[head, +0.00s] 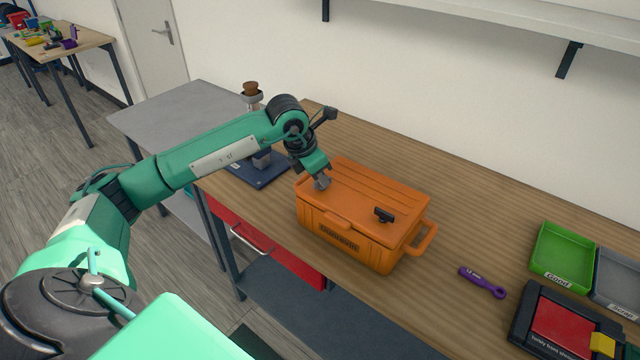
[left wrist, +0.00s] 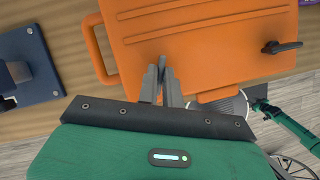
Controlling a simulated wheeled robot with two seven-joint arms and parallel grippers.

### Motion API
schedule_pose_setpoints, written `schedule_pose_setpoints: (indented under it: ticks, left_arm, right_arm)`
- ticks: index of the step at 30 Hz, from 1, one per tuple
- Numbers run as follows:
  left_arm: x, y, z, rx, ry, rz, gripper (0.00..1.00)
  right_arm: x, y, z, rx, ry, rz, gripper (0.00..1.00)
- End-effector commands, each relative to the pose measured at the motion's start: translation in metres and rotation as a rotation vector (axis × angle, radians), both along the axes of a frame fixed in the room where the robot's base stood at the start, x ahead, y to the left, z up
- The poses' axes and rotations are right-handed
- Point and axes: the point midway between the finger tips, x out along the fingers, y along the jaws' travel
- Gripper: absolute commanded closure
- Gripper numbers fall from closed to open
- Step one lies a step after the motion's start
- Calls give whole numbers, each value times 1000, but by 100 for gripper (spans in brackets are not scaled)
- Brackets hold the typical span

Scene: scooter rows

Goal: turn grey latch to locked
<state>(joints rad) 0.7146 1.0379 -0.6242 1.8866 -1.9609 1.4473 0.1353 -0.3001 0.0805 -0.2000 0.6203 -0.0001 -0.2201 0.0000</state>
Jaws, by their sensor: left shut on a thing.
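The orange box (head: 365,190) stands closed on the wooden bench, and its lid (left wrist: 200,40) fills much of the left wrist view. My left gripper (head: 321,183) is over the left part of the lid, pointing down. Its fingers (left wrist: 165,78) are shut on a small grey piece, which I take for the grey latch (left wrist: 173,76). The fingers hide most of it, so its turn angle cannot be read. A black latch (head: 384,215) sits on the right part of the lid, and also shows in the left wrist view (left wrist: 281,47).
A dark blue base (head: 262,170) with a device stands left of the box. A purple wrench (head: 483,283), a green tray (head: 562,252), a grey tray (head: 618,280) and a black-and-red case (head: 562,325) lie to the right. Bench behind the box is clear.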

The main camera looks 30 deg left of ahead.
Motion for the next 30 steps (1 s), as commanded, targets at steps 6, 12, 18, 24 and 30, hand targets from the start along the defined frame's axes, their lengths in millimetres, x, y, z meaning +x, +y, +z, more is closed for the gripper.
schedule_pose_setpoints:
  ticks: [6, 12, 18, 24, 30]
  left_arm:
    - [0, -2, -2, -1, -3, 176, 100]
    - [0, -2, -1, -1, -2, 298, 100]
    - [0, -2, 0, -1, -1, 370, 100]
    - [0, -2, 0, -2, -1, 402, 100]
    - [0, -2, 1, -1, 0, 408, 100]
  right_arm:
    - [0, 0, -20, 0, 0, 0, 64]
    - [0, 1, -29, 0, 7, -1, 64]
    - [19, 5, -29, 3, -15, -3, 64]
    - [26, 6, -28, 4, -22, -5, 64]
    - [20, 4, -28, 3, -15, -5, 64]
